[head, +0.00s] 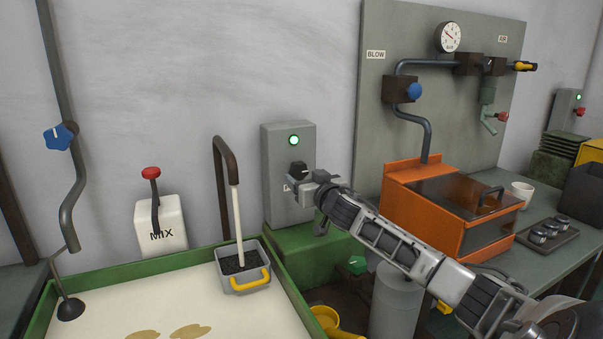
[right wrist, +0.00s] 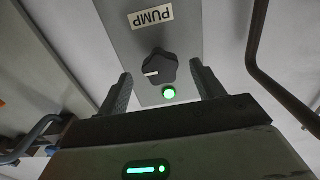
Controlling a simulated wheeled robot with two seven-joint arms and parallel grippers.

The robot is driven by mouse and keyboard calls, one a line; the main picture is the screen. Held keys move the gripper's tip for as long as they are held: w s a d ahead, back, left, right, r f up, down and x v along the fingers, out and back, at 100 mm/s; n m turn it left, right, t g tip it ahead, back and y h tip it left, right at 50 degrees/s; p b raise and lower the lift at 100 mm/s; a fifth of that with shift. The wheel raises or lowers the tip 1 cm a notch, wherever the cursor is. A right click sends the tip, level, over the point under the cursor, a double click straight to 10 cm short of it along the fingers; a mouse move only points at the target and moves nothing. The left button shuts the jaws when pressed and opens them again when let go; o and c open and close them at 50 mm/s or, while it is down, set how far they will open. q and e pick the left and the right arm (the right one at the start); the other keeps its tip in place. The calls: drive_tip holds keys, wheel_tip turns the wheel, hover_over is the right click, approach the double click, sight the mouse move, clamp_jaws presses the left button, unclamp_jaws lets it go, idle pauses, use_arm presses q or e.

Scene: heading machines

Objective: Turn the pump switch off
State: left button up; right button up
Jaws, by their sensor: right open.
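The grey pump switch box (head: 275,150) stands on a green ledge against the wall in the head view. Its green lamp (head: 294,140) is lit. The black rotary knob (head: 298,169) is below the lamp, with my right gripper (head: 312,188) close to it. In the right wrist view the knob (right wrist: 158,68) shows between the open fingers, its white mark pointing left. The lit lamp (right wrist: 169,93) and the PUMP label (right wrist: 151,17) also show there. The label is mostly hidden in the head view. I cannot tell whether the fingers touch the knob. My left gripper is out of view.
A green-rimmed tank (head: 130,262) lies front left, with a MIX container (head: 160,225) behind it and a grey basket (head: 242,267) at its corner. A bent brown pipe (head: 220,165) rises left of the box. An orange machine (head: 412,205) stands to the right.

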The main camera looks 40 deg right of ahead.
sight(297, 170)
drive_tip(key=shift+x, duration=1.4)
drive_tip(key=c, duration=1)
